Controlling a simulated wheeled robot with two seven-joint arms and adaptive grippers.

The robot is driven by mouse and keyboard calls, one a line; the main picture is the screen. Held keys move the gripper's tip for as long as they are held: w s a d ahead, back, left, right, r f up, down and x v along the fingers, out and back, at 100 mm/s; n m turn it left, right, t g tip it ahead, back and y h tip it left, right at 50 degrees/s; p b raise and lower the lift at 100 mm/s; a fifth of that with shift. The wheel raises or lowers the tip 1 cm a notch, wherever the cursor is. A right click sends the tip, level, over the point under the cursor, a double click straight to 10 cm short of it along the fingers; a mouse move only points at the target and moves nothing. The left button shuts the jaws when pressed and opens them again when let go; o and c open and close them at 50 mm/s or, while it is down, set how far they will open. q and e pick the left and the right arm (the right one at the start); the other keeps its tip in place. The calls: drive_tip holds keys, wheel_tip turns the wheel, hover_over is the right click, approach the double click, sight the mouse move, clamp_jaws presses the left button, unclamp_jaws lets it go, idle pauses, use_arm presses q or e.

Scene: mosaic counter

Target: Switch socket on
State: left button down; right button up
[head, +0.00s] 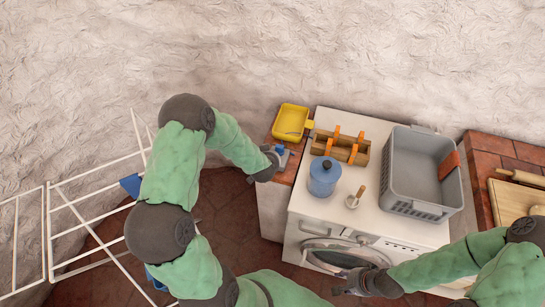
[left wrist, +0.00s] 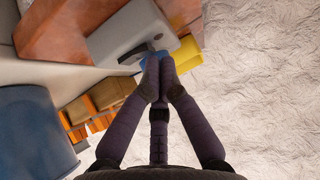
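The socket (left wrist: 138,42) is a grey block with a dark slot and a blue part, on the tiled counter top in the left wrist view. The blue part (left wrist: 152,58) is partly hidden behind my fingertips. My left gripper (left wrist: 160,72) has its fingers together with nothing seen between them; the tips are at the blue part, and I cannot tell whether they touch it. In the head view my left gripper (head: 277,158) is at the counter's left end, largely covering the socket. My right gripper (head: 338,283) is low by the washer door, its fingers apart and empty.
A yellow tray (head: 291,121) lies behind the socket. A blue pot (head: 324,175), a wooden caddy with orange handles (head: 342,149) and a grey basket (head: 408,172) stand on the white washer (head: 335,208). A white drying rack (head: 90,222) is at left.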

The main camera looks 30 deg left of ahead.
use_arm(q)
drive_tip(key=shift+a+f, duration=0.1)
drive_tip(key=shift+f, duration=0.3)
drive_tip(key=shift+s, duration=0.1)
drive_tip(key=shift+r, duration=0.1)
drive_tip(key=shift+w+d+r+p, duration=0.15)
drive_tip(key=shift+d+p, duration=0.1)
drive_tip(key=shift+d, duration=0.15)
drive_tip(key=shift+w+d+r+p, duration=0.1)
drive_tip(key=shift+d+p, duration=0.1)
drive_tip(key=shift+d, duration=0.15)
drive_tip(key=shift+r, duration=0.1)
drive_tip(key=shift+a+r+p, duration=0.1)
drive_tip(key=shift+r+p, duration=0.2)
drive_tip(key=shift+p, duration=0.05)
drive_tip(key=r+p, duration=0.1)
drive_tip(key=r, duration=0.1)
drive_tip(key=r+p, duration=0.1)
drive_tip(key=shift+a+r+p, duration=0.2)
drive_tip(key=shift+a+p, duration=0.05)
drive_tip(key=shift+p, duration=0.1)
drive_tip(key=a+v, duration=0.1)
drive_tip(key=v, duration=0.8)
drive_tip(key=shift+s+r+p, duration=0.2)
drive_tip(key=shift+s+p, duration=0.25)
drive_tip(key=shift+s, duration=0.1)
